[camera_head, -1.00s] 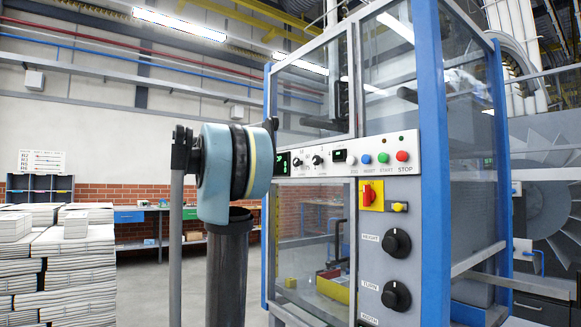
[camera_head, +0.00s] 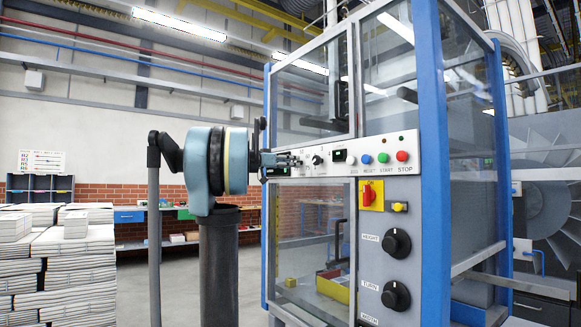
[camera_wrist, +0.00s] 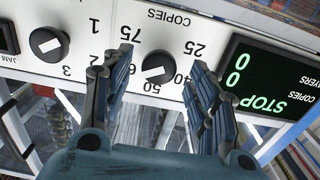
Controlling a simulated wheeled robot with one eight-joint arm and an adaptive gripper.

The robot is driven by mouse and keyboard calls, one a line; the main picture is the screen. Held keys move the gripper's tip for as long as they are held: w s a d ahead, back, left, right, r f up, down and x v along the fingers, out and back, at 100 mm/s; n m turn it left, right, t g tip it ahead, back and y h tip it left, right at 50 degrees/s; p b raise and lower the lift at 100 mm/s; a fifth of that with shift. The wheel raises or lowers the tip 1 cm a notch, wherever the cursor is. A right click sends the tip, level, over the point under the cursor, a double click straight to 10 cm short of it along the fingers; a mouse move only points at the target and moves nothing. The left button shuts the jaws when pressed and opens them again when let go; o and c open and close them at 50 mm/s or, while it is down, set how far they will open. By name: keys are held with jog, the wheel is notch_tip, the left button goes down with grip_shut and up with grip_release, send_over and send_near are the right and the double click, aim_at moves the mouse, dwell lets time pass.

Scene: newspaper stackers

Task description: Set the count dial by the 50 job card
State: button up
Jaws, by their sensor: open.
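The count dial (camera_wrist: 158,68) is a black knob with a white bar, set in the white panel under the upside-down word COPIES. Numbers including 25, 40, 50 and 75 ring it, partly hidden by my fingers. My gripper (camera_wrist: 160,62) is open, one finger on each side of the dial; contact is unclear. In the head view my gripper (camera_head: 290,160) is at the left end of the control panel (camera_head: 345,155) and covers the count dial. The display (camera_wrist: 262,88) reads STOP with two zeros. I cannot make out a 50 job card.
A second dial (camera_wrist: 48,44) marked 1, 2, 3 sits close beside the count dial. Coloured buttons (camera_head: 383,158), a red switch (camera_head: 368,194) and large black knobs (camera_head: 396,242) are on the machine. Paper stacks (camera_head: 70,265) stand at the left. A chart (camera_head: 42,162) hangs behind.

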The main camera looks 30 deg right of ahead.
jog(key=shift+w+d, duration=0.1)
jog(key=shift+d, duration=1.05)
jog(key=shift+c, duration=0.6)
jog(key=c, duration=0.9)
jog(key=shift+a, duration=0.1)
jog(key=shift+c, duration=0.2)
jog(key=shift+n, duration=0.3)
jog(key=n, duration=1.1)
jog(key=shift+n, duration=0.3)
